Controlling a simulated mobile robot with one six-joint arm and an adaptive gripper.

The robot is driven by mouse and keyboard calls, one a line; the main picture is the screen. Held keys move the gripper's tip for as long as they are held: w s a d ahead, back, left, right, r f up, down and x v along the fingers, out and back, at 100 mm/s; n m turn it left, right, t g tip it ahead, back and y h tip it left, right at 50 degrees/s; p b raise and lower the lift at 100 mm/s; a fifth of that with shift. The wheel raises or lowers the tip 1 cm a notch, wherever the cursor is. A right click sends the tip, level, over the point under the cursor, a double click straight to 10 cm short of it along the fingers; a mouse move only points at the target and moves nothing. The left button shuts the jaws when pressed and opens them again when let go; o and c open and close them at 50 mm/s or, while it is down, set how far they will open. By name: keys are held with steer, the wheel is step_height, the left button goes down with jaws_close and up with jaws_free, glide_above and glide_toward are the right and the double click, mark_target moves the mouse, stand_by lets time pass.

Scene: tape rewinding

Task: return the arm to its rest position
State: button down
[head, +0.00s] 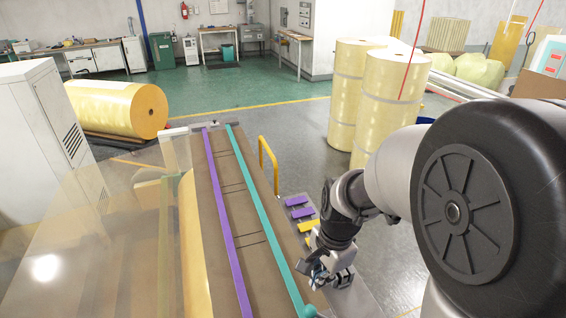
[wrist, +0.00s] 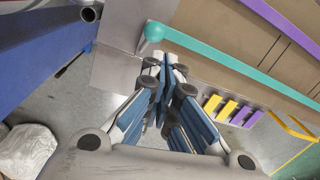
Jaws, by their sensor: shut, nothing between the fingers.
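My gripper (head: 330,274) is at the end of my arm, low beside the right edge of the long brown table (head: 232,190). In the wrist view my gripper (wrist: 168,72) is shut, with its blue-padded fingers together and nothing held. A teal bar (head: 255,190) runs along the table's right side, and its round end knob (wrist: 153,31) shows just beyond my fingertips in the wrist view. I cannot tell the exact gap between them. A purple bar (head: 223,210) runs parallel to the left.
A side ledge holds purple pads (head: 297,200) and yellow pads (head: 308,225) close to my gripper. A yellow rail (head: 268,165) stands beside the table. Tall film rolls (head: 390,105) stand farther back. A clear panel (head: 100,240) is at the left.

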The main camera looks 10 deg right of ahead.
steer(key=s+r+n+t+b, duration=0.3)
steer(key=s+n+b, duration=0.8)
steer(key=s+n, duration=0.2)
steer(key=s, duration=0.2)
steer(key=shift+s+n+t+h, duration=0.3)
steer(key=shift+s+t+h, duration=0.05)
steer(key=shift+t+h, duration=0.05)
